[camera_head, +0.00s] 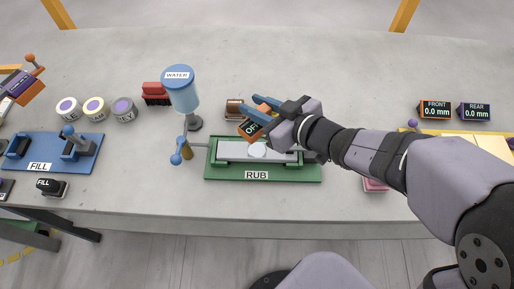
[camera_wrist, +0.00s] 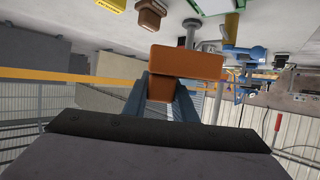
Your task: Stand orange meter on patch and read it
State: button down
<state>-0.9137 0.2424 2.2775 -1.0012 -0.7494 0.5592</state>
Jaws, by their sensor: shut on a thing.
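The orange meter (camera_head: 250,128) has a dark face reading "OFF" and looks tilted in the head view. My gripper (camera_head: 260,112) is shut on it with its blue fingers, and the meter appears held above the back part of the green RUB fixture (camera_head: 215,172). In the wrist view the meter (camera_wrist: 187,62) sits between the fingertips (camera_wrist: 163,88). A grey slab (camera_head: 232,151) lies in the fixture with a pale round patch (camera_head: 257,150) on it. The patch is in front of the meter in the picture. I cannot tell the height gap. My gripper and arm hide the fixture's right back part.
A water dispenser (camera_head: 181,92) and a blue-knobbed lever (camera_head: 176,159) stand left of the fixture. A brown block (camera_head: 234,108) lies behind it. FRONT (camera_head: 435,110) and REAR (camera_head: 474,111) displays read 0.0 mm. A pink block (camera_head: 375,185) is at right. The back middle bench is clear.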

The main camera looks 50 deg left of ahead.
jog(key=shift+f+b, duration=0.4)
jog(key=shift+f, duration=4.55)
jog(key=shift+f, duration=0.1)
jog(key=shift+f, duration=0.1)
jog(key=c, duration=1.5)
grip_release()
jog(key=shift+o, duration=0.2)
jog(key=shift+w+d+r, duration=0.1)
jog(key=shift+d+r, duration=0.05)
jog(key=shift+r, duration=0.15)
jog(key=p+v, duration=0.4)
jog(key=v, duration=0.5)
jog(key=shift+r, duration=0.15)
jog(key=p+v, duration=0.2)
jog(key=p, duration=0.2)
jog(key=shift+d, duration=0.3)
